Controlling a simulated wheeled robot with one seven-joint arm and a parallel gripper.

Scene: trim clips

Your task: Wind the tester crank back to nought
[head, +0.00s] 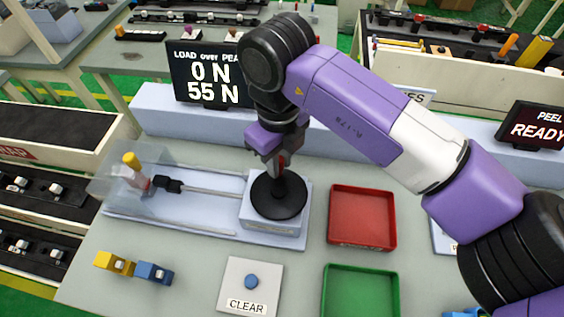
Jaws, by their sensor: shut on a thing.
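The tester (190,228) lies along the back left of the bench, with a black crank wheel (272,207) on the pale block at its right end. My gripper (280,168) is above the wheel, pointing down, and is shut on the crank's handle, which the fingers mostly hide. A rod runs left from the block to a black clamp (168,184), beside a yellow-topped post (132,161) behind a clear guard. The display (210,75) reads "LOAD over PEAK", 0 N over 55 N.
A red tray (391,218) and a green tray (327,300) stand right of the tester. A CLEAR plate with a blue button (251,282) is in front. Yellow (113,263) and blue (154,272) clips lie front left. A screen (536,126) reads "PEEL READY".

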